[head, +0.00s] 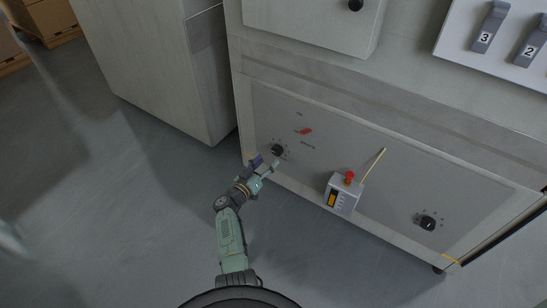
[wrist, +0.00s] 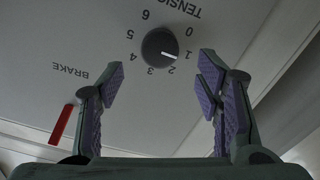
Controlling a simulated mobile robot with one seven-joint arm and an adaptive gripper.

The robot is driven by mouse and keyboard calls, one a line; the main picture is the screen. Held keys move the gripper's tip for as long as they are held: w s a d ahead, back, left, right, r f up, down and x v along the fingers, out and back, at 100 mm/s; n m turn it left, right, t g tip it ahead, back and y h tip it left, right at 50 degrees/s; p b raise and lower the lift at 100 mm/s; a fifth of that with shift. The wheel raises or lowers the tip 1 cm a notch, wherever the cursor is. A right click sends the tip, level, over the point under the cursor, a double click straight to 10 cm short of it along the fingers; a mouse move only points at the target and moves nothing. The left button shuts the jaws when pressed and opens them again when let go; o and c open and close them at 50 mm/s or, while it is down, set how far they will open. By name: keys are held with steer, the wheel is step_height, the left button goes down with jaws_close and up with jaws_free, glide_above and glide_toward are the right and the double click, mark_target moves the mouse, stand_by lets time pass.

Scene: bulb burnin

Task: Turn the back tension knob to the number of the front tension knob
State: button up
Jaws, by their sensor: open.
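A black round tension knob (head: 277,150) is on the left of the grey panel. It also shows in the wrist view (wrist: 158,44), with numbers 0 to 6 around it and part of the word TENSION, upside down. Its white mark points between 1 and 2. A second black knob (head: 428,223) with a dial is at the panel's lower right; its setting is too small to read. Which is front or back I cannot tell. My gripper (head: 266,164) is open in front of the left knob, its purple-padded fingers (wrist: 161,86) apart, one each side, not visibly touching it.
A red brake lever (head: 305,131) is close to the left knob; it also shows in the wrist view (wrist: 61,125). A grey box with a red button (head: 341,198) sits between the knobs. A yellow rod (head: 373,165) sticks up beside it. Floor in front is clear.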

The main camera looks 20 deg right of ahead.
mark_target(275, 152)
steer(key=b+x, duration=0.2)
steer(key=x, duration=0.2)
steer(key=shift+w+d+f+b, duration=0.15)
steer(key=shift+d+f+b, duration=0.05)
steer(key=shift+b, duration=0.1)
steer(key=shift+w+d+r, duration=0.2)
steer(key=shift+w+d, duration=0.15)
steer(key=shift+d, duration=0.1)
steer(key=shift+c, duration=0.4)
steer(key=c, duration=1.1)
